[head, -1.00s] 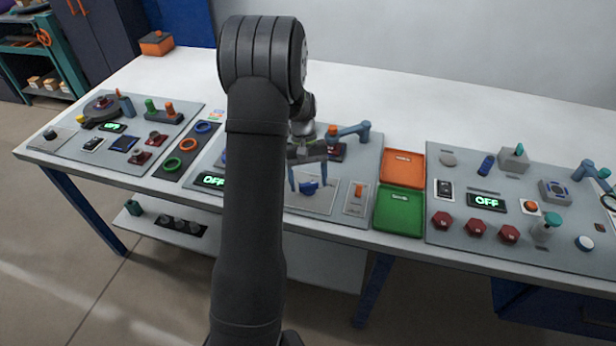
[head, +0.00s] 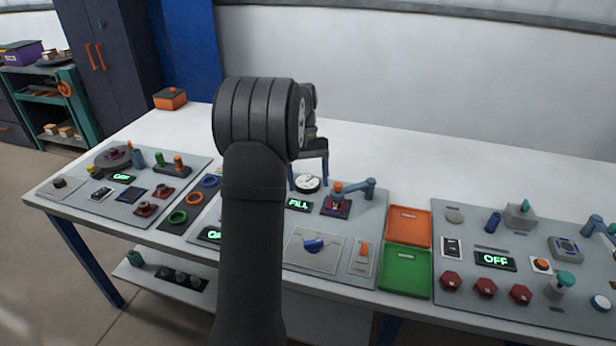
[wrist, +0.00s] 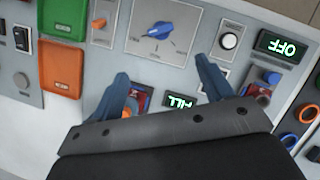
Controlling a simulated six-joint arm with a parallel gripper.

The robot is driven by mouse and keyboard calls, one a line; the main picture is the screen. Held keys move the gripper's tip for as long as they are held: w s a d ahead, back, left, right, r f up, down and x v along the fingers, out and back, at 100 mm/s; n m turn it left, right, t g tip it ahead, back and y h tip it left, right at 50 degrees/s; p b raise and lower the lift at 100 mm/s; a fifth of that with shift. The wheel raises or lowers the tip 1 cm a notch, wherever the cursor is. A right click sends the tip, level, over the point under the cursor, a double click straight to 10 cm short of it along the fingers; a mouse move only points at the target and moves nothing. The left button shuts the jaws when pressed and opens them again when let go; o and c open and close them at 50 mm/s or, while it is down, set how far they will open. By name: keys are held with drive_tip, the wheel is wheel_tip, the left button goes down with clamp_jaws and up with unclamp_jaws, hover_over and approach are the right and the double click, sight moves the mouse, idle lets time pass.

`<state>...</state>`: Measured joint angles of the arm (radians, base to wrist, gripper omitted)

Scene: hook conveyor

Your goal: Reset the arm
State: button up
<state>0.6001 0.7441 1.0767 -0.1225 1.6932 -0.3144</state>
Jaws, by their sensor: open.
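My gripper (wrist: 162,92) is open, with two blue fingers apart and nothing between them, in the wrist view. In the head view my gripper (head: 310,172) shows partly behind my dark arm, above the back of the middle panel. The middle panel (head: 335,220) carries a blue rotary knob (head: 313,245), a round gauge (head: 307,183), a display reading FILL (head: 299,204) and an orange switch (head: 362,251). In the wrist view the blue knob (wrist: 160,30) lies beyond the fingertips, apart from them. Part of the panel is hidden by my arm.
An orange tray (head: 409,227) and a green tray (head: 404,270) lie right of the middle panel. The right panel (head: 470,232) has a display reading OFF (head: 495,261) and several red knobs. A left panel (head: 118,185) holds more controls. The white table back (head: 420,180) is clear.

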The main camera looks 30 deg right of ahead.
sight(313, 241)
drive_tip(key=shift+w+r, duration=0.1)
drive_tip(key=shift+r, duration=0.1)
drive_tip(key=shift+f, duration=0.1)
idle(0.4)
drive_tip(key=x, duration=1.7)
drive_tip(key=shift+s+f, duration=0.1)
drive_tip(key=shift+s, duration=0.1)
drive_tip(key=shift+n, duration=0.3)
